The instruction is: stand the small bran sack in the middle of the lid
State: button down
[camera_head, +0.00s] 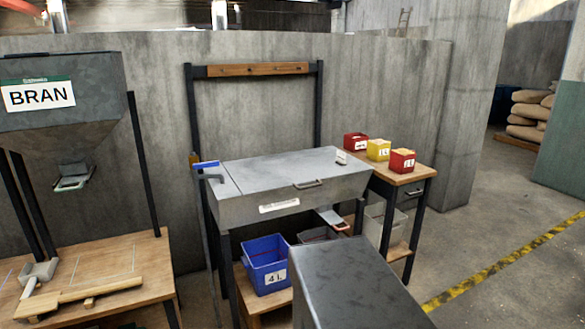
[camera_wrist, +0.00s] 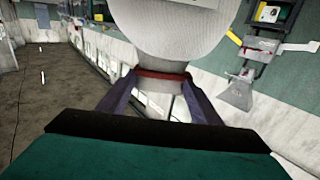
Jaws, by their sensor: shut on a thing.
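My gripper (camera_wrist: 160,80) shows in the wrist view, its two dark fingers shut on the narrow neck of a pale sack (camera_wrist: 176,30). A reddish-brown band circles the neck, and the round pale body fills the top middle of that view. Neither gripper nor sack shows in the head view.
A BRAN hopper (camera_head: 62,95) stands left above a wooden bench (camera_head: 150,260). A blue 4 L tub (camera_head: 265,262) is under the bin. Red and yellow boxes (camera_head: 378,150) stand on a side table (camera_head: 405,176) at the right. Open floor lies further right.

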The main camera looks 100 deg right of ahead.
aim_at(299, 167)
jog(key=k, duration=2.5)
jog(key=z, duration=0.1)
